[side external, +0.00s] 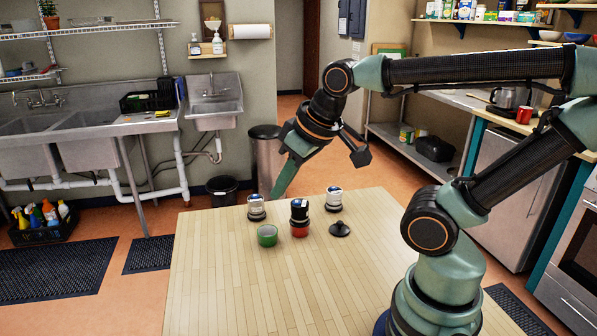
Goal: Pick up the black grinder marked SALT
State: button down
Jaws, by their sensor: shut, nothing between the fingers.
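Three small grinder-like things are on the wooden table (230,285). One with a dark band and pale top (257,208) is at left. A mostly black one (299,210) is in the middle, directly above a red round thing (300,231); I cannot tell whether it stands on it or behind it. One with a white top and black base (333,199) is at right. Their labels are too small to read, so I cannot tell which says SALT. My gripper (281,190) is shut and empty, pointing down above the table's far edge, up and left of the middle one.
A green round tin (267,236) is left of the red thing, and a black knobbed lid-like thing (340,229) is at right. The near and left table is bare. Sinks (85,135) line the left wall; a bin (268,155) stands behind the table.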

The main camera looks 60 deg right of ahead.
dwell(0.4)
jog(key=shift+c, duration=0.2)
grip_release()
jog(key=m+g, duration=0.6)
jog(key=m, duration=1.3)
send_over(299, 202)
notch_tip(299, 202, down, 8)
jog(key=f, duration=0.6)
jog(key=shift+w+d+f, duration=0.1)
jog(key=shift+w, duration=0.1)
jog(key=shift+s+f, duration=0.2)
jog(key=shift+f, duration=2.4)
